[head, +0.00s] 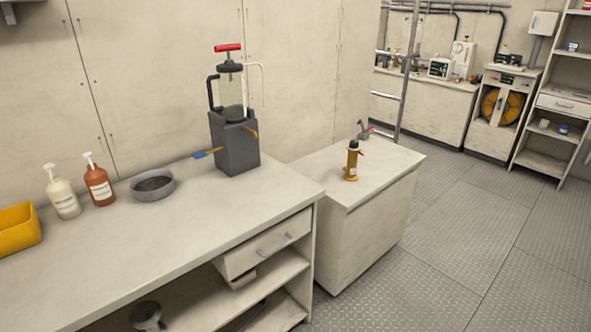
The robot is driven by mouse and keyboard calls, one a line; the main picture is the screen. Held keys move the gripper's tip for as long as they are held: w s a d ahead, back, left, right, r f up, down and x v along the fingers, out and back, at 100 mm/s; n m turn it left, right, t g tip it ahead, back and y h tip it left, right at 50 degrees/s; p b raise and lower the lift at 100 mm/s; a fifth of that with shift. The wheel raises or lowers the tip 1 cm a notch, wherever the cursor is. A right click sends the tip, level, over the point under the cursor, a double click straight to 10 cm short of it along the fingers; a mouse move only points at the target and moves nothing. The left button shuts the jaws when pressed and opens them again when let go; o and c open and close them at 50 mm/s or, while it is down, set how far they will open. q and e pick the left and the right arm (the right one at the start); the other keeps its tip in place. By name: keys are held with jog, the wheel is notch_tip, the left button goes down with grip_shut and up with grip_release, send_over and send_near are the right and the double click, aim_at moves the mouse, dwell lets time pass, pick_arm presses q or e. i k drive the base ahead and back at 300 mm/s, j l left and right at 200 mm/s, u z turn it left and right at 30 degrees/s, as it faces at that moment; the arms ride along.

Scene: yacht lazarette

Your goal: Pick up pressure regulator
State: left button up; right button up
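No object in view can be told for sure as the pressure regulator. An upright brass-coloured fitting (351,162) with a dark top and a small red part stands on the lower cabinet (318,165). A small grey item with a red part (364,131) sits behind it, near the back edge of the same top; it is too small to make out. Neither of my grippers is in view.
The near counter (215,215) holds a dark grey pump unit (235,148) with a red handle, a round grey dish (153,186), two pump bottles (99,182) and a yellow bin (18,228). A ladder (403,85) stands behind the cabinet. The plated floor (470,240) at right is clear.

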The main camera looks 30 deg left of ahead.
aim_at(350, 175)
jog(key=i+l+u, duration=0.15)
jog(key=u, duration=0.25)
jog(key=i+l+u, duration=0.5)
jog(key=u, duration=0.25)
jog(key=i+l+u, duration=0.1)
jog(key=l+u, duration=0.3)
